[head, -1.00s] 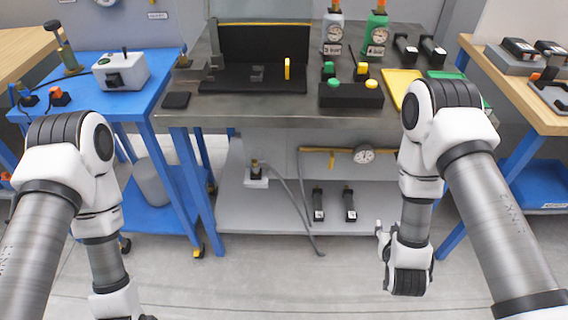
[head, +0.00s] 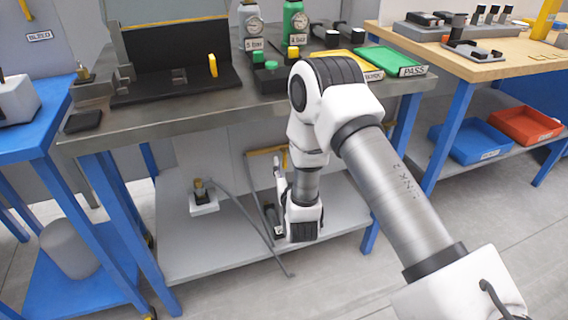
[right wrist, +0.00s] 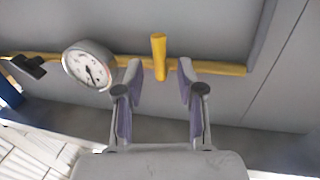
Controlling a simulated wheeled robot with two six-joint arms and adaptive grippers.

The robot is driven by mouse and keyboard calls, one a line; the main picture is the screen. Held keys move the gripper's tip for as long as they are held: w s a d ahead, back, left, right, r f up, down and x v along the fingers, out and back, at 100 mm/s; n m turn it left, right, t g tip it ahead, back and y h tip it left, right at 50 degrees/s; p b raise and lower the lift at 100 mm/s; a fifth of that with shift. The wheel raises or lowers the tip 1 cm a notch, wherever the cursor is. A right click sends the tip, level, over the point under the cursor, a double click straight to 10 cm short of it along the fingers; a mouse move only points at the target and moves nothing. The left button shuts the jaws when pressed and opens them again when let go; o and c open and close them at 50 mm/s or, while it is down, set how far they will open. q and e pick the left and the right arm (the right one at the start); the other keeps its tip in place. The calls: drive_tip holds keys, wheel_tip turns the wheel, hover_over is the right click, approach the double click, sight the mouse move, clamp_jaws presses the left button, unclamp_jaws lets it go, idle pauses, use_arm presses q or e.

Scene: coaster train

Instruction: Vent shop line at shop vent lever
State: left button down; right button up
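In the right wrist view, a yellow lever (right wrist: 159,50) stands up from a yellow pipe (right wrist: 215,67) that runs along a grey wall. My right gripper (right wrist: 159,72) is open, with one finger on each side of the lever in the picture. I cannot tell whether either finger touches it. A round white dial gauge (right wrist: 89,66) sits on the pipe left of the fingers. In the head view, part of the yellow pipe (head: 265,150) shows under the bench; my right arm hides the lever and gauge. My left gripper is out of view.
The steel bench top (head: 150,122) overhangs the lower shelf (head: 175,250). A white block with a fitting (head: 204,203) and a grey hose (head: 250,228) lie on the shelf. A blue table (head: 40,130) is left, a wooden one (head: 440,65) right.

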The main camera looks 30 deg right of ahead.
drive_tip(key=shift+x, duration=0.9)
clamp_jaws()
drive_tip(key=shift+m, duration=0.3)
drive_tip(key=m+y, duration=0.1)
drive_tip(key=m, duration=0.4)
drive_tip(key=r+m+y+b, duration=0.1)
drive_tip(key=m, duration=0.4)
drive_tip(key=a+r+m+g+y, duration=0.1)
drive_tip(key=m, duration=0.4)
drive_tip(key=shift+w+a+y+b, duration=0.2)
drive_tip(key=shift+y+b, duration=0.1)
drive_tip(key=shift+y, duration=0.1)
